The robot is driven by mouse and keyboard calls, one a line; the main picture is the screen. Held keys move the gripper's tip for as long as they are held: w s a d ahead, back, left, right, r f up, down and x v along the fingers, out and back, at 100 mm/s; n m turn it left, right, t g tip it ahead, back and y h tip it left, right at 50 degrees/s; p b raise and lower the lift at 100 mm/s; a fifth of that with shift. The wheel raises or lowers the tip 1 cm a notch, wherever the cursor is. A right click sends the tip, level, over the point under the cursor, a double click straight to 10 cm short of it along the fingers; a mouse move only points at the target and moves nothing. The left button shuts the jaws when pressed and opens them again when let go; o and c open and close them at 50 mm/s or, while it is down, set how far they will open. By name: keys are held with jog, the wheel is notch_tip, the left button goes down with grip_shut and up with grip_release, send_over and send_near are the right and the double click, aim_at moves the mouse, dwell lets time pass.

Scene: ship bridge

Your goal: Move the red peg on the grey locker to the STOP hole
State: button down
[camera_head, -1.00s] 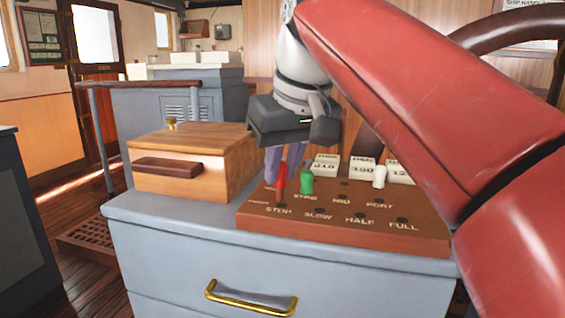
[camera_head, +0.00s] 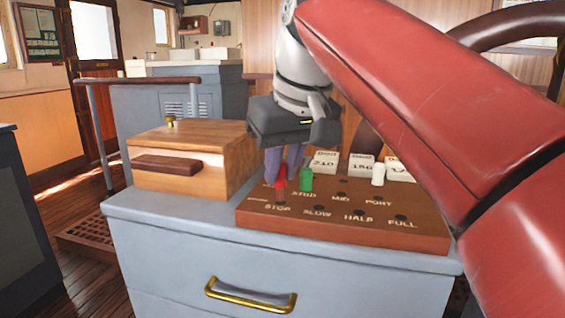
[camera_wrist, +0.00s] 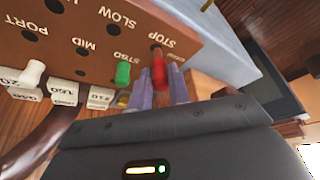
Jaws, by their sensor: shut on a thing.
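The red peg (camera_head: 280,178) is upright over the STOP hole at the near left of the wooden peg board (camera_head: 340,230), which lies on the grey locker (camera_head: 165,240). My gripper (camera_head: 284,172) is shut on the red peg from above, its purple-grey fingers on either side of it. In the wrist view the red peg (camera_wrist: 158,72) stands between the fingers with its lower end at the hole beside the STOP label. I cannot tell how deep it sits. The green peg (camera_head: 306,179) stands close to the right of my fingers, in the hole by the STBD label.
A wooden box (camera_head: 190,160) with a brass knob stands left of the board. A white peg (camera_head: 378,174) stands farther right on the board, near several white number blocks (camera_head: 362,167). The SLOW, HALF and FULL holes are empty.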

jog(key=shift+f, duration=0.1)
jog(key=shift+f+b, duration=0.6)
jog(key=shift+f, duration=0.15)
jog(key=shift+f, duration=0.3)
dwell(0.4)
jog(key=c, duration=1.2)
grip_release()
jog(key=shift+c, duration=0.2)
jog(key=shift+r, duration=0.1)
notch_tip(320, 180, up, 3)
jog(key=p, duration=0.2)
jog(key=shift+p, duration=0.4)
jog(key=shift+r, duration=1.95)
